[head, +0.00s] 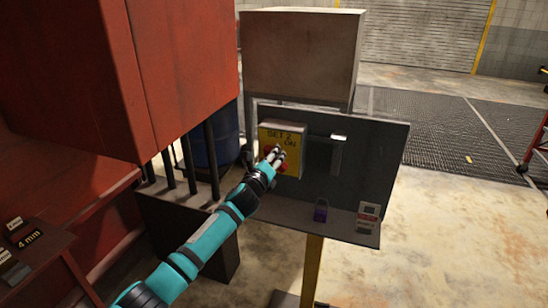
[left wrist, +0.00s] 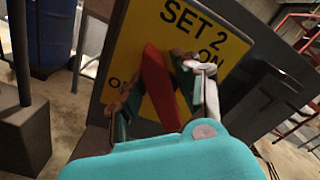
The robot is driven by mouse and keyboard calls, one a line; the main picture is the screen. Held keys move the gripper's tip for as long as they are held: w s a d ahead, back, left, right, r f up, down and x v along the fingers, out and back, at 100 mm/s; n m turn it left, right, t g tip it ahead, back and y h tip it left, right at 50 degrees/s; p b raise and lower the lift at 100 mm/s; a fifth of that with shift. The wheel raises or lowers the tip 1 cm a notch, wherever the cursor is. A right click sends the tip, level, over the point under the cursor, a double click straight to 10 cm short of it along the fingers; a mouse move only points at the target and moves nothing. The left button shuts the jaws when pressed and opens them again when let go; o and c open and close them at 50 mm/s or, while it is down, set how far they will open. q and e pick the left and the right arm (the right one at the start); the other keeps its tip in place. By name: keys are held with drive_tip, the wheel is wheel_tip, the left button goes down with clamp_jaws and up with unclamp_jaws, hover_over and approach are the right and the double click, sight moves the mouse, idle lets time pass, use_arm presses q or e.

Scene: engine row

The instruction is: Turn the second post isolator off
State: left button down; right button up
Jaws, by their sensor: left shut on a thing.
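The isolator is a yellow plate (head: 294,160) lettered "SET 2" and "ON", fixed to a dark upright panel on a post. The plate fills much of the left wrist view (left wrist: 150,30), where an "O" shows at its left edge, the rest of that label hidden. A red handle (left wrist: 158,85) stands out from the plate, tilted in that view. My left gripper (head: 276,156) is shut on the red handle, with one finger on each side of it. I cannot tell exactly which label the handle points to. My right gripper is not in view.
A large red cabinet (head: 180,70) stands left, with a blue barrel (head: 218,137) behind. A grey box (head: 300,50) stands above the panel.

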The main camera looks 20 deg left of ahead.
use_arm(q)
drive_tip(key=n, duration=0.4)
drive_tip(key=shift+a+f+n, duration=0.2)
drive_tip(key=shift+f+n, duration=0.2)
drive_tip(key=shift+f+n+b, duration=0.15)
drive_tip(key=shift+n+b, duration=0.15)
drive_tip(key=shift+n, duration=0.85)
drive_tip(key=shift+f+n+b, duration=0.15)
drive_tip(key=shift+n+b, duration=0.1)
drive_tip(key=shift+n, duration=0.9)
drive_tip(key=c, duration=1.2)
unclamp_jaws()
drive_tip(key=shift+o, duration=0.2)
drive_tip(key=shift+s+a, duration=0.1)
